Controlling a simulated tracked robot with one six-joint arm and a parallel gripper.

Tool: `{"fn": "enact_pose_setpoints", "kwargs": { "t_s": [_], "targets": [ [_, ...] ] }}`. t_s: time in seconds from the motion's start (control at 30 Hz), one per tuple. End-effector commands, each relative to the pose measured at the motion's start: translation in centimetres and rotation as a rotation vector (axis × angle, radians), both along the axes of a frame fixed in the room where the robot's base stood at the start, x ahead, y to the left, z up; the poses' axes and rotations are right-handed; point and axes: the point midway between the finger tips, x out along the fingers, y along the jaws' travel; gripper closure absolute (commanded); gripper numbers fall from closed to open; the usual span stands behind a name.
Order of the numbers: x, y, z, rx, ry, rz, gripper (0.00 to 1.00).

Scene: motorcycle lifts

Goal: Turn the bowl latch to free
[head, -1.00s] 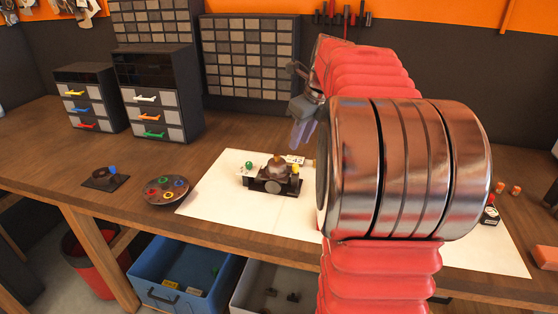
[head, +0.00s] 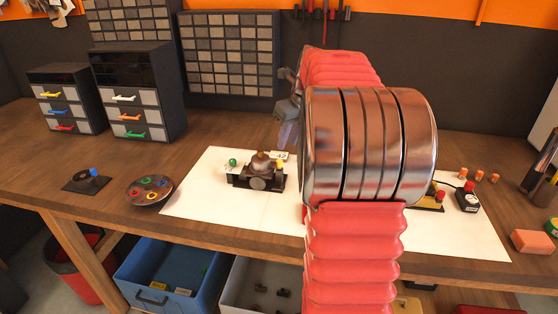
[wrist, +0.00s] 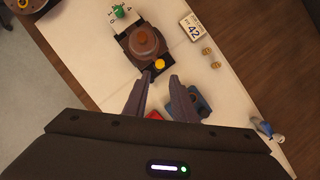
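A dark carburettor-like block (head: 258,182) with a brown domed bowl stands on the white sheet. A yellow knob (head: 280,163) is at its right and a green knob (head: 233,162) at its left. I cannot tell which part is the latch. In the wrist view, the yellow knob (wrist: 159,64) lies just beyond my fingertips, at the near corner of the block beside the brown bowl (wrist: 145,42). My gripper (wrist: 161,78) is open, with nothing visible between its fingers. In the head view, my gripper (head: 287,132) hangs above and right of the block, partly hidden by my arm.
A number tag (wrist: 190,27) and two small brass pieces (wrist: 212,58) lie beside the block. A round dish (head: 150,190) with coloured rings and a black plate (head: 87,181) with a blue knob stand left. Drawer cabinets (head: 137,95) stand behind. My arm hides part of the sheet.

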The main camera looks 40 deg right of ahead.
Motion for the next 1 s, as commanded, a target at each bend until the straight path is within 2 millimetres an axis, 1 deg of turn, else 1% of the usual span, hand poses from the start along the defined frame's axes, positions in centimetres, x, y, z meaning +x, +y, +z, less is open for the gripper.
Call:
{"fn": "enact_pose_setpoints", "kwargs": {
  "t_s": [0.03, 0.4, 0.6, 0.73, 1.0],
  "targets": [
    [0.3, 0.0, -0.9, 0.002, 0.003, 0.001, 0.76],
    [2.5, -0.2, -6.2, 0.002, 0.003, 0.001, 0.76],
    [3.4, -0.4, -8.4, 0.0, 0.002, 0.002, 0.76],
    [3.7, -0.4, -9.0, 0.0, 0.001, 0.002, 0.76],
    [3.8, -0.4, -9.1, -0.001, 0.0, 0.002, 0.76]
  ]
}}
